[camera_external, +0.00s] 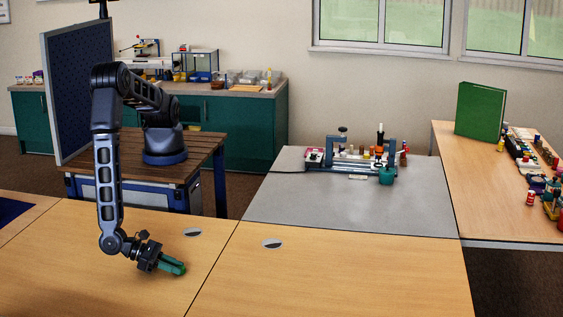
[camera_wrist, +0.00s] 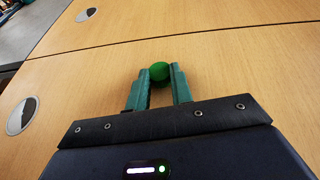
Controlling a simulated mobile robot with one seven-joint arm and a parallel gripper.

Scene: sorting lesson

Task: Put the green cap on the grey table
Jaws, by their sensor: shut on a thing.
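The green cap (camera_wrist: 160,71) is a small round green thing between the fingertips in the wrist view. My gripper (camera_wrist: 162,80) has teal fingers and is shut on the cap. In the external view my gripper (camera_external: 181,268) points down and to the right, low over the front wooden table; the cap is a small green spot at its tips. I cannot tell whether the cap touches the wood. The grey table (camera_external: 320,210) stands behind and to the right of my gripper.
The grey table's front part is clear. A rack (camera_external: 352,160) with several small items and a teal pot (camera_external: 387,175) stand at its back. The front wooden table (camera_external: 340,280) is mostly bare. A green book (camera_external: 480,111) stands on the right table.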

